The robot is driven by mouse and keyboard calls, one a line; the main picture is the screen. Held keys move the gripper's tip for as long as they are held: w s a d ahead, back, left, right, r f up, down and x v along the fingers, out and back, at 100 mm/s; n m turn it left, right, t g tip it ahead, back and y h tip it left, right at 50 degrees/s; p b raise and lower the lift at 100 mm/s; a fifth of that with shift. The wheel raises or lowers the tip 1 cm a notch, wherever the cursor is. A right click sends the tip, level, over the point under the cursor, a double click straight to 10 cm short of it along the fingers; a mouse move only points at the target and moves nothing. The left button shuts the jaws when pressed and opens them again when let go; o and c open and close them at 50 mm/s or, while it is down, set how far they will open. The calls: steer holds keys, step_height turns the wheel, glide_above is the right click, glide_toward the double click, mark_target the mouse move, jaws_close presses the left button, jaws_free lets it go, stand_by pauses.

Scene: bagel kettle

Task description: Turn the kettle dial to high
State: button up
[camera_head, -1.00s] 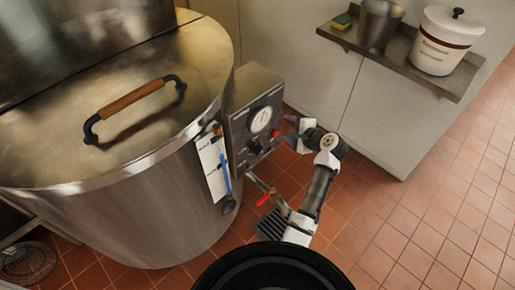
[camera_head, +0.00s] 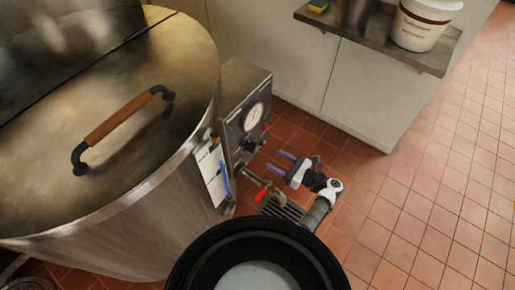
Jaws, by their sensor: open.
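The large steel kettle (camera_head: 110,215) stands at the left, its lid closed with a wooden handle (camera_head: 118,122). A metal control box (camera_head: 244,95) is fixed to its right side, with a round white gauge (camera_head: 254,115). The dark dial (camera_head: 249,146) sits below the gauge; its setting is too small to read. My gripper (camera_head: 280,162) is to the right of and a little below the dial, apart from the box. Its two bluish fingers are spread, empty, and point left toward the box.
A red-handled valve (camera_head: 262,194) sticks out below the box, near a dark floor grate (camera_head: 283,209). A card with a blue pen (camera_head: 225,180) hangs on the kettle. A shelf (camera_head: 385,38) holds a white bucket (camera_head: 424,22) and a metal pot. Tiled floor at the right is clear.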

mark_target(256, 150)
steer(key=p+x, duration=0.1)
steer(key=x, duration=0.8)
steer(key=shift+r, duration=0.1)
steer(key=c, duration=1)
